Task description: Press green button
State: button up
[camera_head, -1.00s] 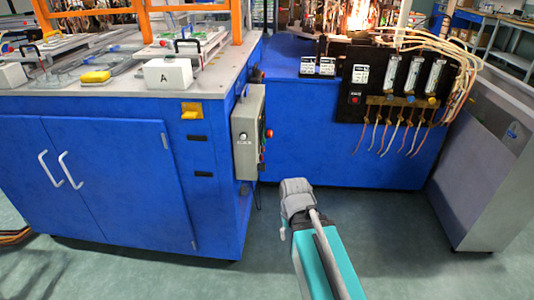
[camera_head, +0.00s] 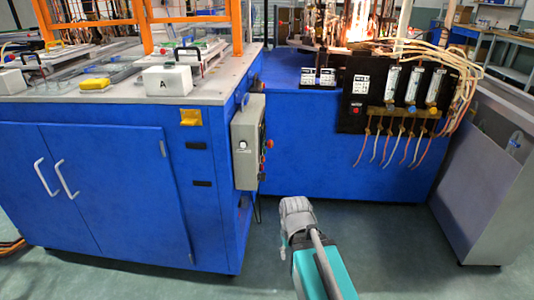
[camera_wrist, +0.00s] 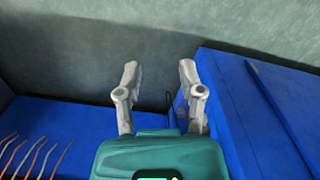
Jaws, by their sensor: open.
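The grey control box (camera_head: 245,148) is mounted on the right side of the blue cabinet in the head view. A red button (camera_head: 269,143) sticks out from its right face, seen edge-on. The green button cannot be made out clearly on that face. My gripper (camera_wrist: 159,66) shows in the wrist view with its two grey fingers apart and nothing between them. In the head view the end of my arm is low in the aisle, right of and below the box, apart from it. The control box does not show in the wrist view.
The blue cabinet (camera_head: 110,190) fills the left, with a white block marked A (camera_head: 167,81) on top. A black gauge panel (camera_head: 352,105) with hanging hoses is at the back right. A grey cabinet (camera_head: 480,170) stands at right. Floor between is clear.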

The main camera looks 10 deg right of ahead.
grip_shut()
dwell(1.4)
